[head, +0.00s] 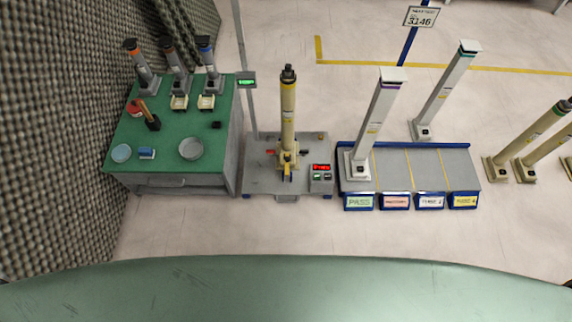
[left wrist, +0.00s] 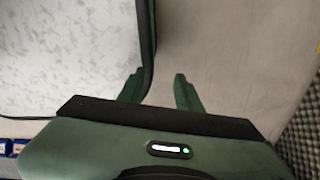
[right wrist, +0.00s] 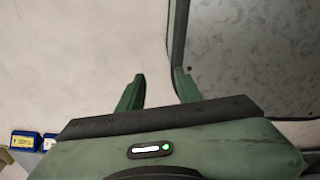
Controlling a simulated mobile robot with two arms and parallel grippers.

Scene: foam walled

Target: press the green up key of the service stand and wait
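The service stand (head: 262,178) is a low grey platform in the middle of the head view. A tall beige column (head: 288,108) with a dark top stands upright on it. At its right front is a small control box (head: 321,172) with a lit red display and small keys below. One key (head: 317,176) looks greenish, but its marking is too small to read. My left gripper (left wrist: 158,88) is open and empty in the left wrist view. My right gripper (right wrist: 157,88) is open and empty in the right wrist view. Neither gripper shows in the head view.
A green-topped bench (head: 165,135) with tools and dishes stands left, beside the foam wall (head: 60,120). Right of the stand is a grey rack (head: 435,170) with labelled bins and a white column (head: 375,120). Clear floor (head: 230,230) lies in front.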

